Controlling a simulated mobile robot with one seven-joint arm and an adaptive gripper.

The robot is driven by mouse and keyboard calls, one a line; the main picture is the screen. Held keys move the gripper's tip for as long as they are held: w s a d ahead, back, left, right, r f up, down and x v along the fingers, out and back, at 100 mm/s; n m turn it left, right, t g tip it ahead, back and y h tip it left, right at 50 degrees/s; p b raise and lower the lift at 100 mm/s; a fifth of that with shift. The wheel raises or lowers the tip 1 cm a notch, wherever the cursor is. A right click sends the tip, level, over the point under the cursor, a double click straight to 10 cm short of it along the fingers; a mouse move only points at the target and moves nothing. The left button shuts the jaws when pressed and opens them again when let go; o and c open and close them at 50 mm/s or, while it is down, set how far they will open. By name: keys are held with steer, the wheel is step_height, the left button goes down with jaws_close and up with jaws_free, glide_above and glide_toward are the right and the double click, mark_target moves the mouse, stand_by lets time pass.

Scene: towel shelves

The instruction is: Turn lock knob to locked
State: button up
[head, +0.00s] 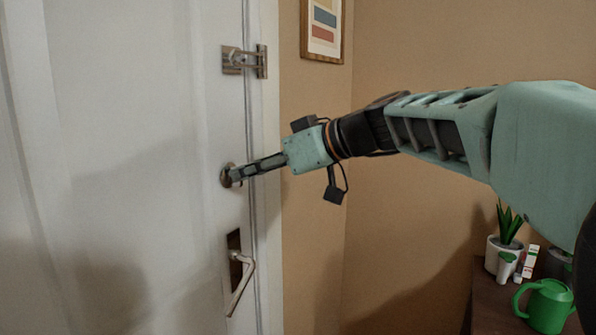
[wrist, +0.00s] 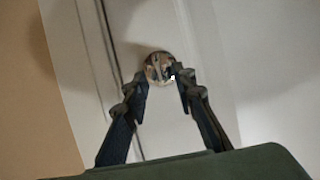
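The lock knob (head: 226,178) is a small round metal fitting on the white door (head: 130,130), above the door handle. In the wrist view the knob (wrist: 157,66) shows a narrow raised turn piece on a round plate. The turn piece looks roughly upright in that view. My gripper (head: 238,174) reaches the knob from the right, with its fingertips at the door face. In the wrist view my gripper (wrist: 161,82) is open, one finger on each side of the knob. I cannot tell whether a fingertip touches it. The fingers partly hide the knob in the head view.
A lever handle (head: 241,284) hangs on the door below the knob, and a metal latch (head: 244,61) sits above it. A framed picture (head: 322,28) is on the tan wall. A green watering can (head: 547,307) and potted plant (head: 507,245) stand on a dark cabinet at lower right.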

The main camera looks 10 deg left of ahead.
steer(key=shift+x, duration=1.15)
jaws_close()
